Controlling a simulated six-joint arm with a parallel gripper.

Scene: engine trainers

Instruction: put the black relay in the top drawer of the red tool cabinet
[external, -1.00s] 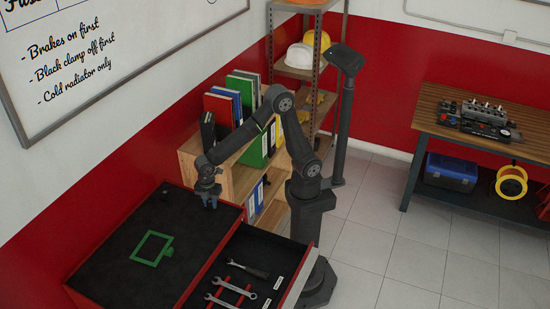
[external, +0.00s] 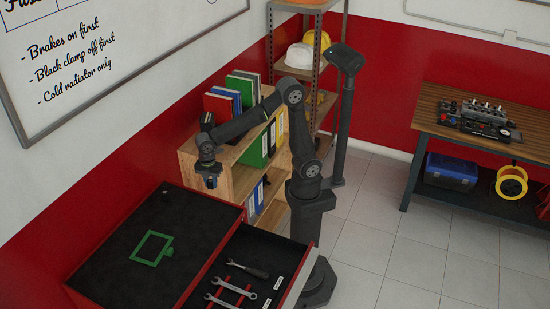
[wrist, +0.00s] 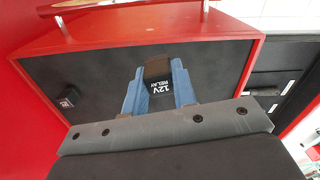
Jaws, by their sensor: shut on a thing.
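My gripper (external: 211,178) is raised above the back corner of the red tool cabinet. In the wrist view its blue fingers (wrist: 160,92) are shut on the black relay (wrist: 157,72), which carries a white "12V RELAY" label. The red cabinet (external: 143,228) has a black top with a red rim; that top also shows in the wrist view (wrist: 95,75), beneath the relay.
A green frame (external: 151,261) lies on the cabinet top. A small black block (wrist: 69,98) sits near the top's edge in the wrist view. A wooden shelf with binders (external: 225,180) stands close behind my gripper. The drawer's back part is bare.

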